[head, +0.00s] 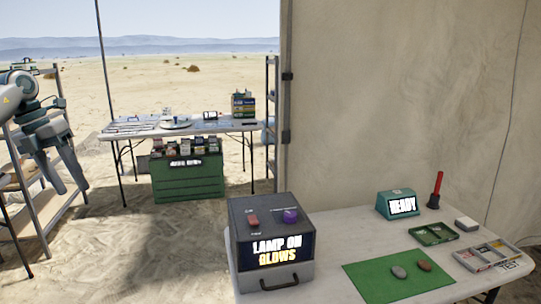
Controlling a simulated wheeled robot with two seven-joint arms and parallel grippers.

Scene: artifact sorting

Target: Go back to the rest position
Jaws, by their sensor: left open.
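My left gripper (70,187) is raised at the far left of the head view. Its two dark grey fingers point down and stand apart, with nothing between them. It is well away from the near table (330,262) at the lower right and in front of a shelf at the left edge. My right gripper is not in view.
On the near table are a grey lamp box (272,240), a green mat (375,285) with two stones, a teal display (398,203) and small trays (434,233). Sandy ground between is open.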

